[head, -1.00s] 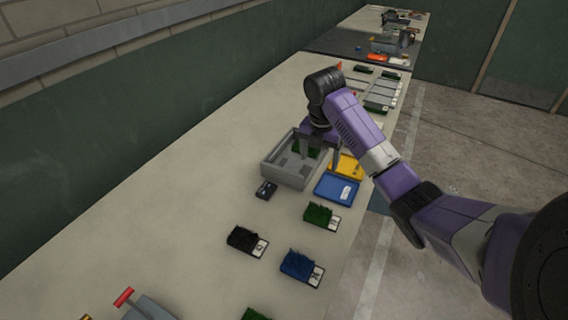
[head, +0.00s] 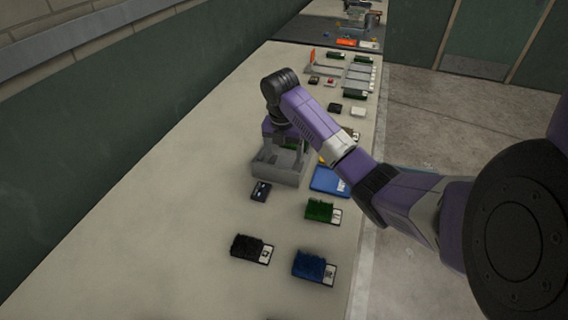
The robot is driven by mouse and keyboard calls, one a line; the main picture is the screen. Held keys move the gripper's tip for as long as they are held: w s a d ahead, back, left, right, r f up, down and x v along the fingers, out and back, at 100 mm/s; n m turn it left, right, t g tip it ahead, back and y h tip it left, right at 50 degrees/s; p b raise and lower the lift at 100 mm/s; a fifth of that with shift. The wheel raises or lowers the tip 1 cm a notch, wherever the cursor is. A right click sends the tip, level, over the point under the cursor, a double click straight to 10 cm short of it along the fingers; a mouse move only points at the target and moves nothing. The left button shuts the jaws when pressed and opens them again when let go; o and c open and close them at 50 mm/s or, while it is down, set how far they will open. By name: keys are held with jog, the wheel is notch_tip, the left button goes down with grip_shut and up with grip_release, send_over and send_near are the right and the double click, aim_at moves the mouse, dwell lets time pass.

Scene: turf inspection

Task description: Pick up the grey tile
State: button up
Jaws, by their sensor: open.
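My gripper (head: 284,154) points down over the grey tray (head: 278,178), its fingers apart. The arm and fingers hide much of the tray's inside. A green piece (head: 290,146) shows partly there. I cannot make out a grey tile in the tray.
A blue tray (head: 326,181) stands right of the grey one, with a little yellow behind it. A small dark device (head: 261,191) lies in front. Green (head: 320,210), black (head: 247,247) and blue (head: 310,266) turf samples lie nearer. The bench's left side is clear.

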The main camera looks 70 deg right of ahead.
aim_at(285, 162)
jog(key=shift+d+f, duration=0.15)
jog(key=shift+f, duration=0.6)
jog(key=shift+d+f, duration=0.1)
jog(key=shift+f, duration=0.6)
jog(key=shift+c, duration=0.2)
jog(key=c, duration=1.5)
jog(key=shift+r, duration=0.15)
notch_tip(285, 162, up, 20)
jog(key=p, duration=0.5)
